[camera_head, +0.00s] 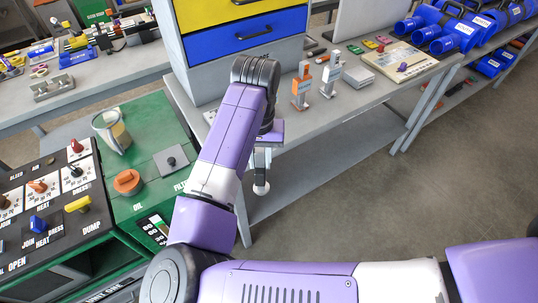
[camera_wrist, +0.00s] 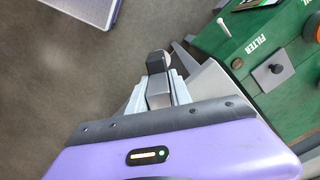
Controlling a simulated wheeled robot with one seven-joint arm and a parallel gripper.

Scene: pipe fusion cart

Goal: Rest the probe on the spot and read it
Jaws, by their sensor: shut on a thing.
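My gripper (camera_head: 262,166) points down, just right of the green cart (camera_head: 150,160) and in front of the grey workbench. In the wrist view my gripper (camera_wrist: 160,98) is shut on a dark, blocky probe (camera_wrist: 158,76) with a rounded light tip. The probe's pale tip (camera_head: 261,188) hangs below the fingers in the head view, over the floor gap, and touches nothing that I can see. The cart's top, with the FILTER label (camera_wrist: 260,47), is to the right of the probe in the wrist view. I cannot make out which mark is the spot.
The cart carries an orange cap (camera_head: 127,182), a grey plate with a black knob (camera_head: 171,160), a clear jug (camera_head: 112,131) and a lever panel (camera_head: 45,205). The bench (camera_head: 370,98) holds upright orange and grey tools (camera_head: 302,86) and a drawer unit (camera_head: 240,35). Open floor lies right.

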